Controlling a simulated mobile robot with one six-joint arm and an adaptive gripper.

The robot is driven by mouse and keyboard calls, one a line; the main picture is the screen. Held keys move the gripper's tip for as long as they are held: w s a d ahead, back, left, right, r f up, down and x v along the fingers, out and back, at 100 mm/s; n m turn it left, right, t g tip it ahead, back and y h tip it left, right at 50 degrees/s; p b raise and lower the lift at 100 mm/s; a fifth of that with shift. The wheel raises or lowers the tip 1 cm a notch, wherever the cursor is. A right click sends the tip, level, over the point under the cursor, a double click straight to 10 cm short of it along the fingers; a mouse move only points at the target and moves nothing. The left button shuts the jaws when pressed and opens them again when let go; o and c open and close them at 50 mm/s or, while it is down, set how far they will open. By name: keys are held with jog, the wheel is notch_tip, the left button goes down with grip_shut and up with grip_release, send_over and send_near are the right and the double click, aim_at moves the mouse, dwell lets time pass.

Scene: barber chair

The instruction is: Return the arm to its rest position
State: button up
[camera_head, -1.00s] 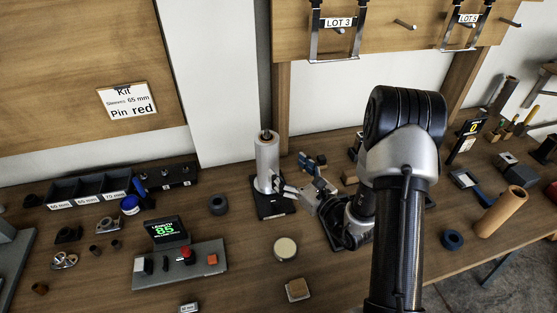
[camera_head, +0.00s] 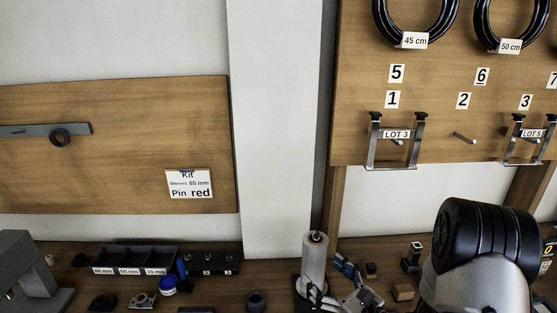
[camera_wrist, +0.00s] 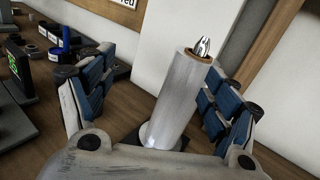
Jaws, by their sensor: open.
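My gripper (camera_head: 333,280) shows at the bottom of the head view, next to a silver sleeve (camera_head: 314,258) standing upright on a post. In the wrist view my gripper (camera_wrist: 158,78) is open, with blue-padded fingers to the left and right of the sleeve (camera_wrist: 170,105).
A three-bin tray (camera_head: 130,259) and a dark block with holes (camera_head: 211,264) stand left of the sleeve. A pegboard (camera_head: 440,95) with black rings and wire holders hangs above right. A kit card (camera_head: 189,184) is on the left board. The wall between is bare.

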jog(key=s+a+r+n+g+y, duration=0.45)
jog(key=a+r+n, duration=0.25)
jog(key=a, duration=0.2)
jog(key=s+a+r+n+g+h, duration=0.1)
jog(key=s+a+r+n+g, duration=0.15)
jog(key=s+n+g, duration=0.45)
jog(key=s+a+r+n+g+h, duration=0.1)
jog(key=s+a+n+g, duration=0.25)
jog(key=s, duration=0.55)
jog(key=s+d+f+n+h, duration=0.1)
jog(key=s+d+n+h, duration=0.3)
jog(key=s+n+h, duration=0.3)
jog(key=d+r+n+t+h, duration=0.1)
jog(key=d+n+t+h, duration=0.1)
jog(key=d, duration=0.3)
jog(key=s+d+r+n+t+h, duration=0.1)
jog(key=d+r+n+t+h, duration=0.1)
jog(key=d, duration=0.3)
jog(key=shift+s+d+t+h, duration=0.3)
jog(key=shift+d+h, duration=0.05)
jog(key=shift+h, duration=0.4)
jog(key=shift+r, duration=0.1)
jog(key=shift+c, duration=0.3)
